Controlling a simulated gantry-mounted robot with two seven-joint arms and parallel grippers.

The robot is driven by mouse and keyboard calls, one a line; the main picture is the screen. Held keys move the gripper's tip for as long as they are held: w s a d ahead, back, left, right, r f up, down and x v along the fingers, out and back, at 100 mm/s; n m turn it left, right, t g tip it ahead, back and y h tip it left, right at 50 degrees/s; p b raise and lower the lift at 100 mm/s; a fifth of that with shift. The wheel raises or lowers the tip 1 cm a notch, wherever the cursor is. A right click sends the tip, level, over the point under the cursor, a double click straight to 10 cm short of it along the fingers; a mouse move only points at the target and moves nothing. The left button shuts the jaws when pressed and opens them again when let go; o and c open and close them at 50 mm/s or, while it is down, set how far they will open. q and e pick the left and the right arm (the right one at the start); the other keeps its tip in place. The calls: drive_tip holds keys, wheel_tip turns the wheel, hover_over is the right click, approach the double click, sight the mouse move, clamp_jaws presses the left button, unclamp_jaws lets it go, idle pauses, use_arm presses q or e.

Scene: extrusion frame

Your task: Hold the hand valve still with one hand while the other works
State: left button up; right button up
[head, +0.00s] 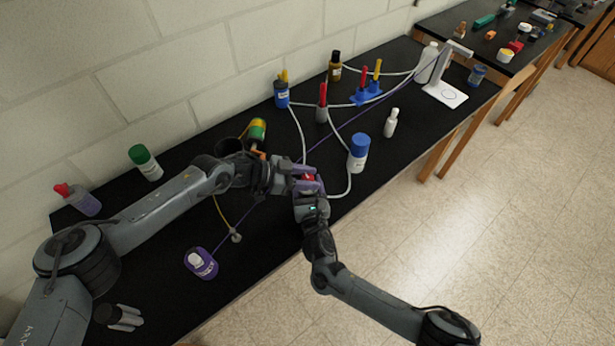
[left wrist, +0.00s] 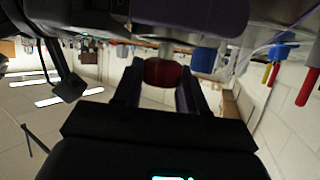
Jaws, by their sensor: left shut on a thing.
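A small red part of the hand valve (head: 308,177) shows between my two grippers, near the front edge of the black bench; most of it is hidden by them. My left gripper (head: 297,175) reaches in from the left and is shut on the valve. In the left wrist view, the dark red part (left wrist: 162,73) sits between the two fingers of the left gripper (left wrist: 158,90). My right gripper (head: 310,190) comes up from the front, close against the valve and left gripper. Its fingertips overlap with them, so its opening cannot be told.
A blue-capped white bottle (head: 358,153) stands right of the grippers, with a pale hose beside it. A purple container (head: 201,263) stands front left. A green-capped bottle (head: 146,162) and a red-topped bottle (head: 78,199) stand along the wall. Hoses cross the bench's middle.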

sight(308, 178)
use_arm(q)
drive_tip(key=shift+f+m+g, duration=0.2)
drive_tip(key=shift+m+g, duration=0.45)
drive_tip(key=shift+g, duration=0.15)
drive_tip(key=shift+f+m+g, duration=0.2)
drive_tip(key=shift+m+g, duration=0.45)
drive_tip(key=shift+g, duration=0.15)
drive_tip(key=shift+w+f+m+g, duration=0.1)
drive_tip(key=shift+w+m+g, duration=0.25)
drive_tip(key=shift+m+g, duration=0.05)
drive_tip(key=shift+s+r+m+g, duration=0.3)
drive_tip(key=shift+r+m+g, duration=0.2)
drive_tip(key=shift+m+g, duration=0.1)
drive_tip(key=shift+r, duration=0.1)
drive_tip(key=o, duration=1)
drive_tip(key=shift+w+r, duration=0.1)
drive_tip(key=shift+r, duration=4.85)
